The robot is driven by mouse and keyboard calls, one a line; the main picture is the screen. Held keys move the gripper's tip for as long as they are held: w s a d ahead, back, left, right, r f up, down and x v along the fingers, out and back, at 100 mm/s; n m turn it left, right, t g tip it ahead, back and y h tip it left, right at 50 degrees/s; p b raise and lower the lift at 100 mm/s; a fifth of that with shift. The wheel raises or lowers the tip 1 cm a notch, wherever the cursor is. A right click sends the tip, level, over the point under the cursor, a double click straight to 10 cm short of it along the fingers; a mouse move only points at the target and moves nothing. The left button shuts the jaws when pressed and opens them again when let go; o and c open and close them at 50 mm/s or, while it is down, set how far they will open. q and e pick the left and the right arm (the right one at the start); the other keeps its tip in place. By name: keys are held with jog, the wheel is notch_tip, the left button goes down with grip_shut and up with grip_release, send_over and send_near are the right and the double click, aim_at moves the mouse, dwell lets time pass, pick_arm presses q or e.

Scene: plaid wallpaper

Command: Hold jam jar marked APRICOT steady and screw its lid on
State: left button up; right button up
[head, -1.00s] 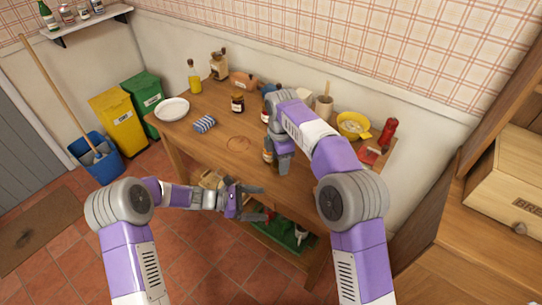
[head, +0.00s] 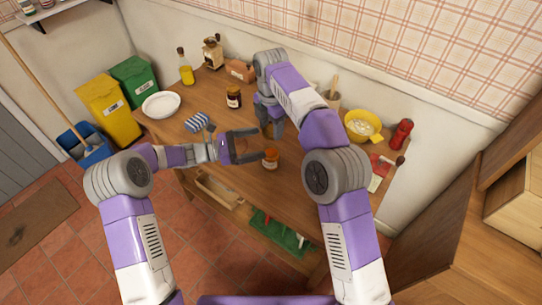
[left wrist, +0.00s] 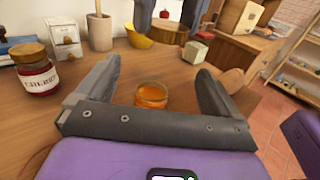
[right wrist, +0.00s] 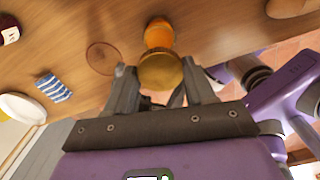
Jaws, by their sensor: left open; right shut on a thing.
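The jam jar with orange contents (head: 271,159) stands upright near the table's front edge, its top uncovered. In the left wrist view the jar (left wrist: 152,95) sits between the spread fingers of my open left gripper (left wrist: 160,90), with gaps on both sides. My left gripper (head: 260,145) reaches it from the left in the head view. My right gripper (right wrist: 165,85) is shut on a gold lid (right wrist: 160,71); the orange jar (right wrist: 158,34) shows beyond it. In the head view my right gripper (head: 271,124) is above and behind the jar. The jar's label is unreadable.
A dark red jam jar (head: 233,97) stands further back. A striped cloth (head: 199,122) and white plate (head: 161,104) lie to the left. A yellow bowl (head: 362,125), red bottle (head: 402,134) and utensil pot (head: 332,99) are on the right.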

jog(key=shift+f, duration=0.1)
pick_arm(q)
notch_tip(320, 180, down, 8)
jog(key=shift+f, duration=0.1)
pick_arm(e)
jog(key=shift+w, duration=0.1)
pick_arm(q)
jog(key=x, duration=0.7)
jog(key=shift+w+d, duration=0.1)
jog(key=shift+d, duration=0.15)
jog(key=c, duration=1.5)
pick_arm(e)
send_over(271, 148)
jog(key=shift+f, duration=2.5)
jog(key=shift+f, duration=0.9)
